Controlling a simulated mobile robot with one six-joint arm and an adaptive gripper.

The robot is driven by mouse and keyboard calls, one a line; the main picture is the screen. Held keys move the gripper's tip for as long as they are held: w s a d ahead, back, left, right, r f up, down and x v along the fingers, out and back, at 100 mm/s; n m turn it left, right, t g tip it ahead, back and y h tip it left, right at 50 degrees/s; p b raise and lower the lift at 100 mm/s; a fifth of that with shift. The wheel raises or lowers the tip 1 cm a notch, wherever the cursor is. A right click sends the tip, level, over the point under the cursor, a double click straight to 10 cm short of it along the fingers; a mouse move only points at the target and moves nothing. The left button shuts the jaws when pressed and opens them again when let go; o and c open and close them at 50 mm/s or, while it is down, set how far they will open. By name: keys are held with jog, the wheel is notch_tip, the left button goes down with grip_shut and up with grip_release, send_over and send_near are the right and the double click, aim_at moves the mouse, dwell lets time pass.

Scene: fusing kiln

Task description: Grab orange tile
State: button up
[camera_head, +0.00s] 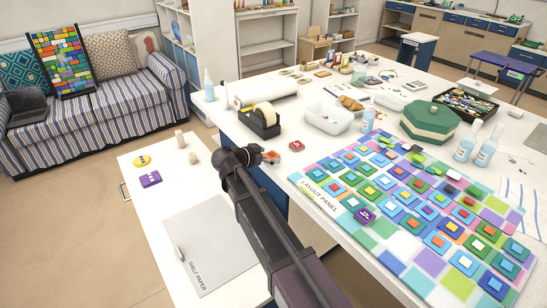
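A small orange tile (271,158) shows at the left edge of the white worktable, right beside the end of my arm. It has a small lighter piece on top. My gripper (258,155) is dark and seen from behind, with its end close to the orange tile. Its fingers are too small and hidden to tell whether they are open or shut, or whether they touch the tile. A red tile (297,146) lies a little to the right on the worktable.
The layout panel (320,195) carries rows of stacked colored tiles at the right. A black tape dispenser (262,131) stands behind my gripper. A clear bin (318,121) and green box (430,117) stand farther back. The lower white table (150,215) holds shelf paper (208,247) and a purple tile (150,179).

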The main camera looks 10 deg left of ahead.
aim_at(269, 156)
jog(key=c, duration=1.1)
jog(key=shift+o, duration=0.2)
jog(key=shift+r, duration=0.2)
notch_tip(269, 156, up, 3)
jog(key=p, duration=0.3)
jog(key=s+a+r+p, duration=0.1)
jog(key=s+p, duration=0.1)
jog(key=s, duration=1.4)
jog(key=shift+a+r, duration=0.25)
jog(key=shift+r, duration=0.05)
